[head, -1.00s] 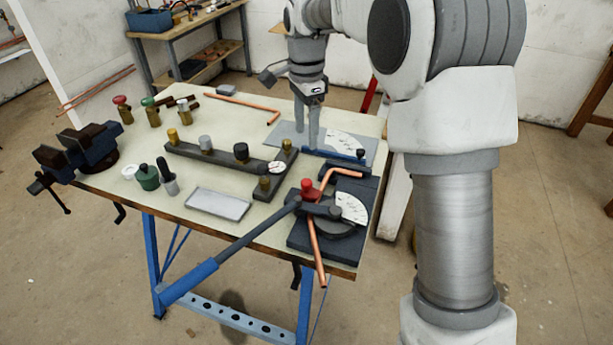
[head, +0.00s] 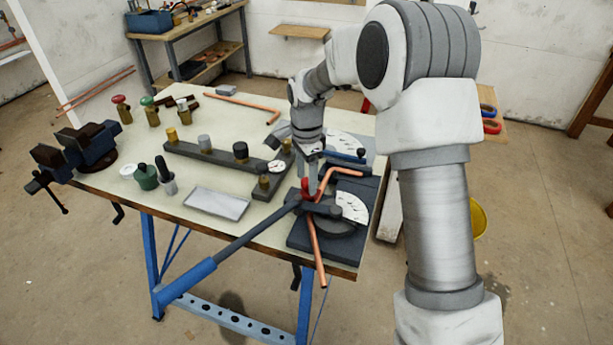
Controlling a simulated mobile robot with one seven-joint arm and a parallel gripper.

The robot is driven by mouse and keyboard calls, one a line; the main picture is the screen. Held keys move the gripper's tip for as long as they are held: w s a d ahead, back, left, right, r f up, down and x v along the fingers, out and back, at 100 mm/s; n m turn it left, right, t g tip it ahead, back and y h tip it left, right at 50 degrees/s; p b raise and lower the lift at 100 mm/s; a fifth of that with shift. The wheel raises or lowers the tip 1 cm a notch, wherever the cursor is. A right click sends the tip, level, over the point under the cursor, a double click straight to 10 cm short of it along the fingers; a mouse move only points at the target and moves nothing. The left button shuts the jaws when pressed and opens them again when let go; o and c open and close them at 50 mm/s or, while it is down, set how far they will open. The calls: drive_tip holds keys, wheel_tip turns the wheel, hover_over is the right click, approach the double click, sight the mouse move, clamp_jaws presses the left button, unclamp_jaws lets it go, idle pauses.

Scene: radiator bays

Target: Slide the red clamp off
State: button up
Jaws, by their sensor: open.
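The red clamp (head: 306,194) sits on the pipe bender (head: 327,230) at the front right of the bench, by the pivot end of its long handle (head: 228,244). A bent copper pipe (head: 315,248) lies through the bender and sticks out past the bench's front edge. My gripper (head: 311,185) points down at the red clamp and partly hides it. Its jaws are open, with the fingers at or just around the clamp. I cannot tell whether they touch it.
A grey tray (head: 216,204) and a dark manifold bar with knobs (head: 213,154) lie left of the bender. A vise (head: 86,146) stands at the bench's left end. The bender's blue-gripped handle extends past the front edge.

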clamp_jaws()
drive_tip(key=shift+r, duration=0.1)
idle(1.2)
